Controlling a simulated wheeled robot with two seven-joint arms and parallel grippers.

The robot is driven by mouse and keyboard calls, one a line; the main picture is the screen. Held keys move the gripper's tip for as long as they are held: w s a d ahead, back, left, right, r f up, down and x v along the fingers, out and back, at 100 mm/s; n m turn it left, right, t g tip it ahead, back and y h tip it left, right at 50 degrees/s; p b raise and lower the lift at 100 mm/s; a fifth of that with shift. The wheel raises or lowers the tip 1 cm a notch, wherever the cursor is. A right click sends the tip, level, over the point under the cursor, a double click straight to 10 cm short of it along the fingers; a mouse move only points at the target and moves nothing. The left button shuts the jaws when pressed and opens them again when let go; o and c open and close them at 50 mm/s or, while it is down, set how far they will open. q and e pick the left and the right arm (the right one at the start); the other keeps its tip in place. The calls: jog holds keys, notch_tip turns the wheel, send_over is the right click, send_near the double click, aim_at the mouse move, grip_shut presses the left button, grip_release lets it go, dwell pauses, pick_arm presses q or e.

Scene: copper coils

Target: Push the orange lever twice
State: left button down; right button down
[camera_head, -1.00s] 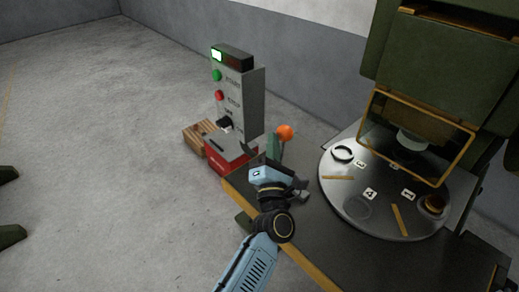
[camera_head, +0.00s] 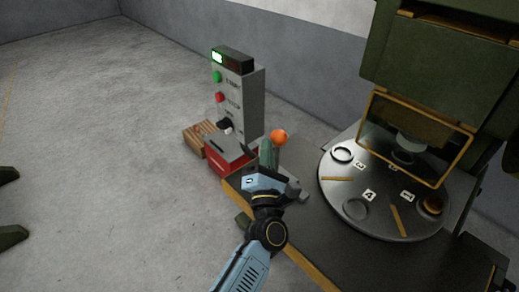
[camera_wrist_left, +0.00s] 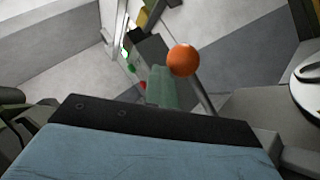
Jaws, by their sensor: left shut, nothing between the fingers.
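The orange lever's round knob (camera_head: 279,136) stands at the left edge of the dark machine table, behind my left gripper. In the left wrist view the orange knob (camera_wrist_left: 183,60) sits just above and right of the green fingers, with its grey rod (camera_wrist_left: 204,98) running down to the right. My left gripper (camera_head: 268,148) is shut and empty, its fingers pointing up close beside the knob. I cannot tell whether the fingers touch the lever. My right gripper is not in view.
A round turntable (camera_head: 333,189) with numbered places and rings lies to the right, under a yellow-framed guard (camera_head: 376,98). A grey control box (camera_head: 251,98) with green and red buttons stands behind a red box (camera_head: 225,166). A wooden pallet (camera_head: 196,134) lies beside it.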

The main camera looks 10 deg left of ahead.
pick_arm(q)
jog(key=shift+s+a+f+p, duration=0.25)
jog(key=shift+s+a, duration=0.3)
jog(key=shift+s, duration=0.15)
jog(key=shift+s+a+f+p, duration=0.1)
jog(key=shift+s+a+f, duration=0.15)
jog(key=shift+s+a, duration=0.4)
jog(key=shift+s+a+f+p, duration=0.25)
jog(key=shift+s+a, duration=0.2)
jog(key=shift+s, duration=0.35)
jog(key=s+a, duration=0.1)
jog(key=s, duration=0.1)
jog(key=s+a+f, duration=0.1)
jog(key=s+a, duration=0.1)
jog(key=shift+p, duration=0.3)
jog(key=shift+w, duration=0.1)
